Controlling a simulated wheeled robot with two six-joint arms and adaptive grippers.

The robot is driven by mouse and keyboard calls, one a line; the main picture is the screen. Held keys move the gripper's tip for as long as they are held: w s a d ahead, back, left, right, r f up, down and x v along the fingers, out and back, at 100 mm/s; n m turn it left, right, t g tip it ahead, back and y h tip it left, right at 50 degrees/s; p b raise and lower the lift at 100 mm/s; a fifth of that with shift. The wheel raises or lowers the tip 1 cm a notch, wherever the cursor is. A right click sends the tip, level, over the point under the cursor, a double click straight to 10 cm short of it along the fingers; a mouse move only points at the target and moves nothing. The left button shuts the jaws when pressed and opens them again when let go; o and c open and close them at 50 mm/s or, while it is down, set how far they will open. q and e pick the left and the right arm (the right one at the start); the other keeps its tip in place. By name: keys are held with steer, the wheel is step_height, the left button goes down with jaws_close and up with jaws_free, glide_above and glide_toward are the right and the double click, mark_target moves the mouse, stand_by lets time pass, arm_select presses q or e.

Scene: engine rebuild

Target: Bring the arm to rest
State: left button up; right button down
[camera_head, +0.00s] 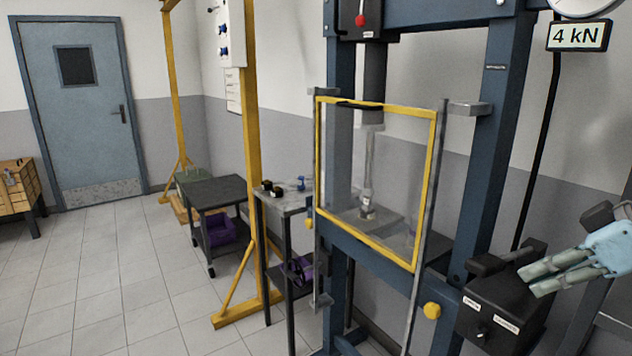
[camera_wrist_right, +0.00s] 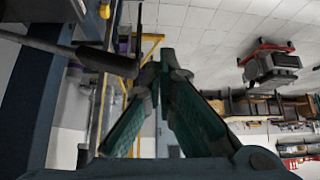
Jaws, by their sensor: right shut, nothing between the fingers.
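My right gripper (camera_head: 532,280) comes in from the right edge in the head view, beside the black pump box (camera_head: 507,305) of the press. Its fingers are shut with nothing between them. In the right wrist view its two green fingers (camera_wrist_right: 166,68) lean together at the tips. My left gripper is in neither view. The blue press frame (camera_head: 500,130) stands left of my right gripper. Its yellow-edged clear guard (camera_head: 435,160) covers the ram and the part on the press bed.
A yellow gantry (camera_head: 250,180) and a grey side table (camera_head: 290,200) stand left of the press. A dark cart (camera_head: 218,190) is farther back, and a blue door (camera_head: 85,110) is in the far wall. The tiled floor (camera_head: 110,270) at left is clear.

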steer(key=d+f+m+t+h, duration=0.25)
steer(key=f+t, duration=0.25)
steer(key=f, duration=0.6)
steer(key=d+f+m+t+h, duration=0.2)
steer(key=d+f+m+t, duration=0.15)
steer(key=f, duration=0.75)
steer(key=s+a+f+m+g+h, duration=0.2)
steer(key=s+a+f+g+h, duration=0.15)
steer(key=s+f, duration=0.6)
steer(key=s+a+f+g+y, duration=0.2)
steer(key=s+a+f+g, duration=0.5)
steer(key=s+a+f, duration=0.5)
steer(key=s+d+f+g, duration=0.1)
steer(key=s+d+f, duration=0.1)
steer(key=f, duration=0.8)
steer(key=s+d+f, duration=0.2)
steer(key=f, duration=0.7)
steer(key=s+f+g, duration=0.1)
steer(key=s+f, duration=0.9)
steer(key=s, duration=0.3)
steer(key=shift+f, duration=0.15)
